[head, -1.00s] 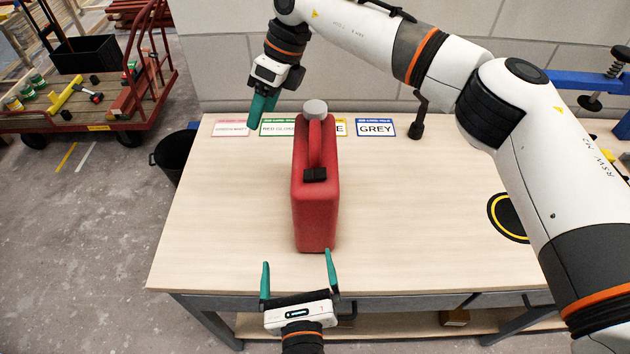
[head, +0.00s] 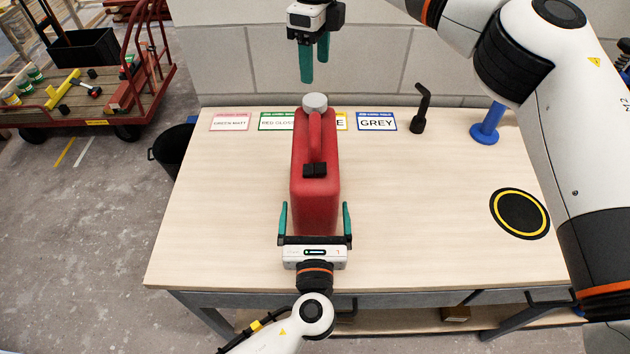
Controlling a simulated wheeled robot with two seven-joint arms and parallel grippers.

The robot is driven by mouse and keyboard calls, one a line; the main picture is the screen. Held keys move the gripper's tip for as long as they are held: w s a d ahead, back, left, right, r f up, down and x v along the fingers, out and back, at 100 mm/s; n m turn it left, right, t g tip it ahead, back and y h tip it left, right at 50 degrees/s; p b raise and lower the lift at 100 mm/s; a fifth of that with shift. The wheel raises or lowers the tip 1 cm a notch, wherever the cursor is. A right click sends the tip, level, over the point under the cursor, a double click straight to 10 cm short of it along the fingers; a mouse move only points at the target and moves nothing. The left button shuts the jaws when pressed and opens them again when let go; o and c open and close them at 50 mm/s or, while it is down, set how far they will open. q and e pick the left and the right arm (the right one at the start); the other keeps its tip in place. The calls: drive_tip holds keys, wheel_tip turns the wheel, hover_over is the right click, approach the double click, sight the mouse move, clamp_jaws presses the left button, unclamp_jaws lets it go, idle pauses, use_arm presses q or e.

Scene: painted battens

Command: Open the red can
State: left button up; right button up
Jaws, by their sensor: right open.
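The red can (head: 315,200) stands upright on the workbench, its grey round cap (head: 315,103) on top at the far end and its handle running toward me. My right gripper (head: 315,70) is above and beyond the cap in the picture, fingers pointing down, open with a narrow gap and empty. My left gripper (head: 315,213) is at the near side of the can, one finger on each side of its lower body. Its fingers stand wide apart, with a small gap seen to the can; contact is not clear.
Label cards, including a GREY card (head: 377,121), lie along the back of the workbench (head: 220,220). A black bent-necked object (head: 420,110) and a blue stand (head: 487,128) are at back right. A black-and-yellow disc (head: 519,213) lies at right. The bench's left is clear.

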use_arm(q)
drive_tip(key=shift+w, duration=0.8)
drive_tip(key=shift+c, duration=0.3)
